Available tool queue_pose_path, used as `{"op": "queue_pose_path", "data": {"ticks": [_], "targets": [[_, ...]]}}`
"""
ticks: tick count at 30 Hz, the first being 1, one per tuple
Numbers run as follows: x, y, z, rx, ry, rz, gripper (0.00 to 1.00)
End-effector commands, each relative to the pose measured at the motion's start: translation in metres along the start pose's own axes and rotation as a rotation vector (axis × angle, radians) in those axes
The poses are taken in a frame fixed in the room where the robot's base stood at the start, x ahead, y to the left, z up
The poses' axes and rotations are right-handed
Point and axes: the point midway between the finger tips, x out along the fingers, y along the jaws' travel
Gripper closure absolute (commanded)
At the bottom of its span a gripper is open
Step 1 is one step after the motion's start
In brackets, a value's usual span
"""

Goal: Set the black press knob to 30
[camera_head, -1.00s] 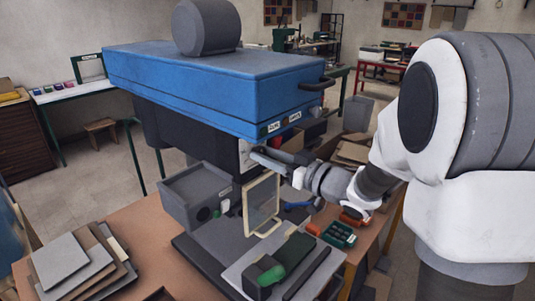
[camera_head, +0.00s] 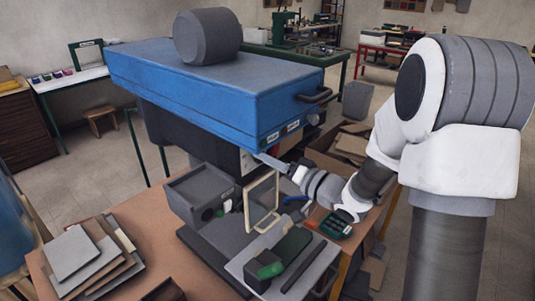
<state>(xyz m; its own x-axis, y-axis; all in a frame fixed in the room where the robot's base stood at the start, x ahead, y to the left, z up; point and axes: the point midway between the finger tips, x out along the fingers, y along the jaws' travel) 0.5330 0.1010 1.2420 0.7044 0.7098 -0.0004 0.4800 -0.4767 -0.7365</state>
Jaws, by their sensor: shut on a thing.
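The press has a blue head (camera_head: 220,85) with a light panel (camera_head: 247,160) under its front edge. My gripper (camera_head: 264,158) reaches in from the right, just under the two small labels on the head. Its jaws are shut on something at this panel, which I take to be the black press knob. The knob itself is hidden by the fingers and the head's edge, and its scale and pointer cannot be read.
A framed clear guard (camera_head: 262,200) stands below my gripper. A tray (camera_head: 285,265) with a green-and-black tool lies in front. Stacked sheets (camera_head: 90,255) lie at the left of the bench, and a green organiser (camera_head: 336,226) lies at the right.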

Motion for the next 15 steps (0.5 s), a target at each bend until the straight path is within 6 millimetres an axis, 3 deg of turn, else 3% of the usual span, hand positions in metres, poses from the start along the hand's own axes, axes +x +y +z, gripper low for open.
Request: {"op": "queue_pose_path", "data": {"ticks": [15], "targets": [[-0.0001,0.0002,0.0001,0.064,0.0,0.0,1.0]]}}
